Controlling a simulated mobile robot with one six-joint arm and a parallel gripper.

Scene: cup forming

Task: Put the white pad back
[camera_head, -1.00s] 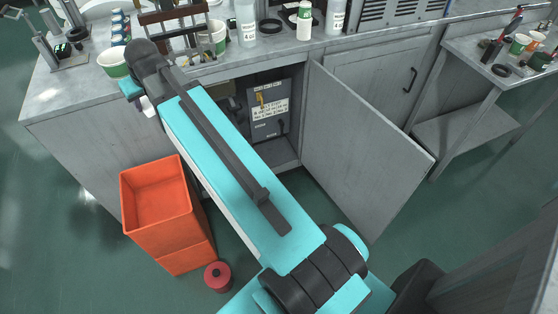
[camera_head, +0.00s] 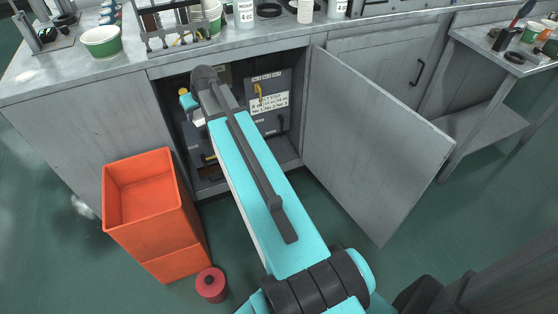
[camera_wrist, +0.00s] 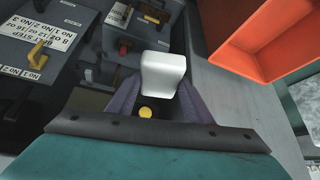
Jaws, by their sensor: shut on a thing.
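The white pad (camera_wrist: 163,74) is a small rounded white block between the purple fingers of my gripper (camera_wrist: 160,92) in the wrist view. The gripper is shut on it. In the head view a bit of white, likely the pad (camera_head: 198,118), shows below my wrist, in front of the open cabinet; my arm hides most of the gripper there. In the wrist view grey boxes lie beyond the pad, one with a yellow handle (camera_wrist: 38,52) and one with a red part (camera_wrist: 124,47). I cannot tell whether the pad touches anything.
The cabinet door (camera_head: 375,140) stands open to the right. An orange bin (camera_head: 150,215) stands at the left, with a red canister (camera_head: 211,284) on the floor beside it. The worktop (camera_head: 60,75) above holds paper cups (camera_head: 101,42), bottles and a rack.

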